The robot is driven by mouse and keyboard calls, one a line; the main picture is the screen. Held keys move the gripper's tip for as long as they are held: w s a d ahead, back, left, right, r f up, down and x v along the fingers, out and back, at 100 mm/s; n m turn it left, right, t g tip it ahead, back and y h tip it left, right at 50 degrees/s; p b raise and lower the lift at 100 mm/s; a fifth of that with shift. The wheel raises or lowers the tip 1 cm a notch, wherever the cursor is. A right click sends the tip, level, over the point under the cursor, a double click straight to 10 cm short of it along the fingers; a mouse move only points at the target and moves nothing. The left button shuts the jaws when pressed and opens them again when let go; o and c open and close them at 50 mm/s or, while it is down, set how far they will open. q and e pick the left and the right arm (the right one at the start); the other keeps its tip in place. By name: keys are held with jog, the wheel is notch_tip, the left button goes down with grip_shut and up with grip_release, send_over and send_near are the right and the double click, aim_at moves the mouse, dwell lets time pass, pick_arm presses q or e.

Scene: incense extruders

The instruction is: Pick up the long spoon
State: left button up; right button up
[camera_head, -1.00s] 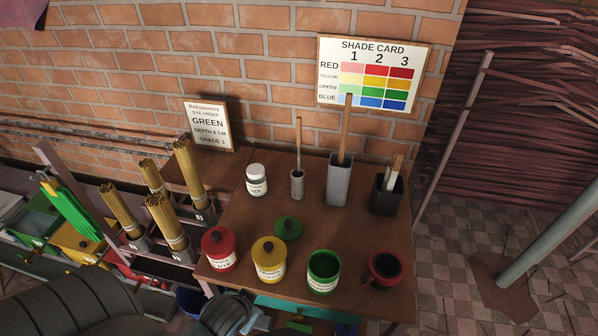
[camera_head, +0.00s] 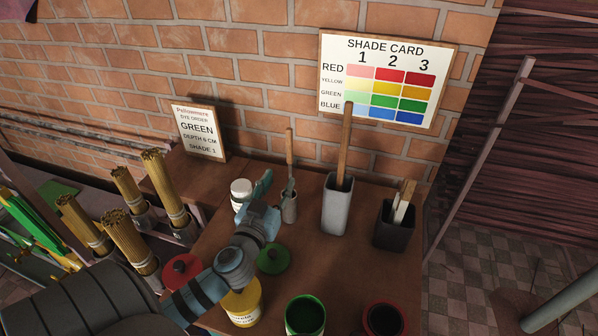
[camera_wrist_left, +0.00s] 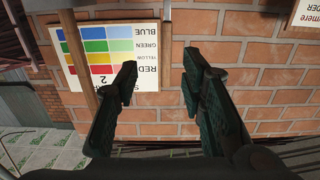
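A slim wooden-handled tool (camera_head: 289,146) stands upright in a small grey round cup (camera_head: 289,208). A taller, thicker wooden handle (camera_head: 346,145) rises from a tall grey square holder (camera_head: 337,208). The spoon ends are hidden in the holders, so I cannot tell for sure which is the long spoon. My left gripper (camera_head: 277,186) is open at the small cup, around or beside the slim tool. In the upside-down left wrist view the slim handle (camera_wrist_left: 167,40) appears between the open fingers (camera_wrist_left: 160,66); the thicker handle (camera_wrist_left: 88,55) is to their left. My right gripper is not seen.
A white-lidded jar (camera_head: 240,190) stands close left of the gripper. A black holder with short tools (camera_head: 393,228) is at right. Yellow (camera_head: 243,308), open green (camera_head: 305,315) and open red (camera_head: 384,319) pots stand in front. A green lid (camera_head: 273,260) lies on the table.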

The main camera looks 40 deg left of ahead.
aim_at(289, 156)
pick_arm(q)
jog(key=x, duration=0.8)
jog(key=a+p+x, duration=0.1)
jog(key=x, duration=0.2)
jog(key=shift+w+a+f, duration=0.1)
jog(key=shift+w+a, duration=0.05)
jog(key=shift+w, duration=0.05)
grip_shut()
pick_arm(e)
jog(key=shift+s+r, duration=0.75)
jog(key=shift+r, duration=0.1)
